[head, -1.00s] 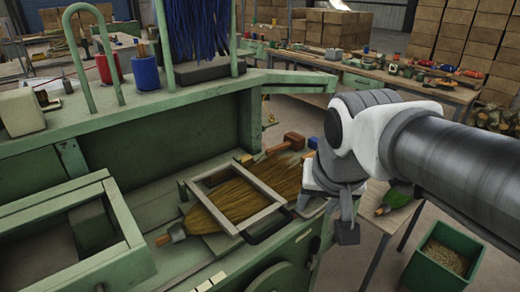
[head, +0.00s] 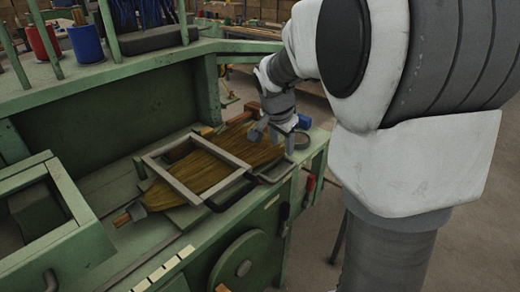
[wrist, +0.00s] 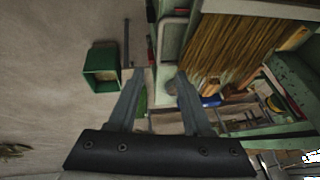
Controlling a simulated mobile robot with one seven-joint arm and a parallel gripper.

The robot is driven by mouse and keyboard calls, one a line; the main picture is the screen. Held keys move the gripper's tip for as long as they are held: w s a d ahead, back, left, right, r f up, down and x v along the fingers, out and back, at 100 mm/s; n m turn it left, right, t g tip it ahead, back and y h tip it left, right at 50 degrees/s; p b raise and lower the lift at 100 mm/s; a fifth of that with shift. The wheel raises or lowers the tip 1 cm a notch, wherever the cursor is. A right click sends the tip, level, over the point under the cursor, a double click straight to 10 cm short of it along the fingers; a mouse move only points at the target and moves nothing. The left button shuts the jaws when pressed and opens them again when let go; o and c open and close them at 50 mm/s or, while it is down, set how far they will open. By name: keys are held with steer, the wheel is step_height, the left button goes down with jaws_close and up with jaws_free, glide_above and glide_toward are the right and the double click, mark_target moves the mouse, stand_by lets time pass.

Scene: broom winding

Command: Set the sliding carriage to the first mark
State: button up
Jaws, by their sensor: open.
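The carriage appears to be the pale rectangular frame (head: 168,178) lying over the bristles of a broom (head: 205,172), with a black handle (head: 235,192) on its front right side. Small pale plates (head: 171,264), perhaps the marks, line the bench's front edge; any writing is too small to read. My gripper (head: 274,141) is open and empty above the bench's right end, right of the frame and behind the handle. In the wrist view its fingers (wrist: 160,78) are spread below the bristles (wrist: 225,45). I cannot tell its exact height above the bench.
The green machine bench (head: 110,195) has an open box (head: 45,200) at the left and a raised back shelf. A blue object (head: 304,121) lies near my gripper. Red-handled tools (head: 309,190) hang at the bench's right end. A green bin (wrist: 101,65) stands on the floor.

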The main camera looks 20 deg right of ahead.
mark_target(285, 172)
steer(key=b+x, duration=0.1)
steer(key=x, duration=1.4)
steer(key=shift+f, duration=0.15)
jaws_close()
stand_by(0.8)
